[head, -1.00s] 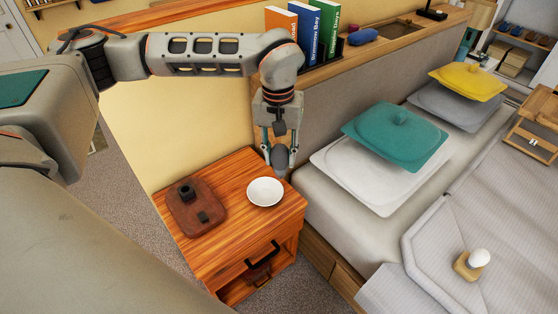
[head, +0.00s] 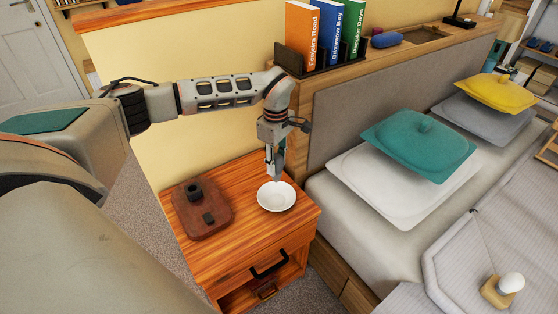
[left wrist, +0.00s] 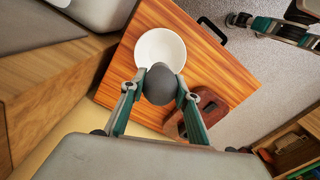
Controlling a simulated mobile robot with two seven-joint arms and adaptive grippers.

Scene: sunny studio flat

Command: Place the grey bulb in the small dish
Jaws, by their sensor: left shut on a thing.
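My left gripper (head: 276,172) is shut on the grey bulb and holds it above the white dish, near its back rim. In the left wrist view, the rounded dark grey bulb (left wrist: 161,84) sits between the two fingertips and overlaps the lower edge of the dish. In the head view the fingers partly hide the bulb. The small round white dish (head: 276,197) stands on the wooden nightstand, and nothing shows in it; it also appears in the left wrist view (left wrist: 160,47).
A reddish-brown wooden base with a dark socket (head: 202,210) stands left of the dish on the nightstand (head: 235,245). The bed (head: 345,230) with several cushions is to the right. A white bulb on a small wooden block (head: 502,290) lies there. Books (head: 325,35) stand on the headboard ledge.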

